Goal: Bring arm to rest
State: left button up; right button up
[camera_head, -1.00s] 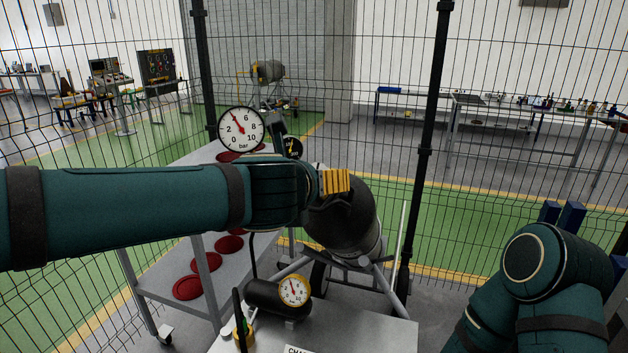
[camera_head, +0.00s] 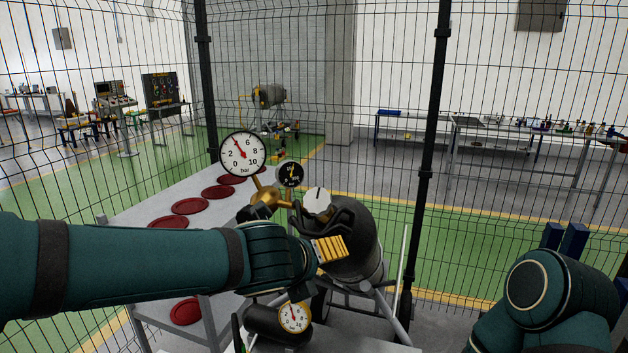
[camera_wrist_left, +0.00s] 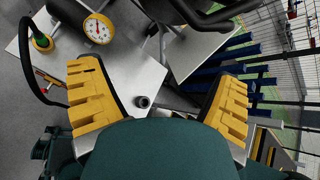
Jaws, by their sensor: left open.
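My left arm comes in from the left in the head view. Its gripper (camera_head: 331,248) has yellow ribbed fingers and is in front of the dark gas cylinder (camera_head: 362,250). In the left wrist view the gripper (camera_wrist_left: 157,100) is open, fingers wide apart, with nothing held between them. A brass regulator (camera_head: 265,203), a large white bar gauge (camera_head: 242,154), a small black gauge (camera_head: 291,173) and a pale knob (camera_head: 317,202) show above the gripper. My right arm is folded at the lower right; its gripper is out of view.
A small yellow-rimmed gauge (camera_head: 294,317) sits on a black cylinder on the front table; it also shows in the wrist view (camera_wrist_left: 98,28). A grey table (camera_head: 140,213) bears several red discs. A wire fence with a dark post (camera_head: 428,150) stands behind.

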pick_arm(q)
jog(key=s+a+f+n+g+h, duration=0.1)
jog(key=s+f+n+g, duration=0.15)
jog(key=f+n, duration=0.7)
jog(key=s+a+f+n+g, duration=0.1)
jog(key=s+f+n+g, duration=0.3)
jog(key=f, duration=1.1)
jog(key=s+a+f+n, duration=0.2)
jog(key=s+f+n, duration=0.1)
jog(key=f+n, duration=0.3)
jog(key=s+a+f+n+g, duration=0.1)
jog(key=s+a+f+n, duration=0.1)
jog(key=f+n, duration=0.4)
jog(key=s+a+f+n, duration=0.2)
jog(key=s+f+n, duration=0.2)
jog(key=f+n, duration=0.3)
jog(key=shift+a+n+b, duration=0.3)
jog(key=shift+n+b, duration=0.05)
jog(key=shift+n, duration=0.7)
jog(key=shift+f+g, duration=0.1)
jog(key=shift+g, duration=0.15)
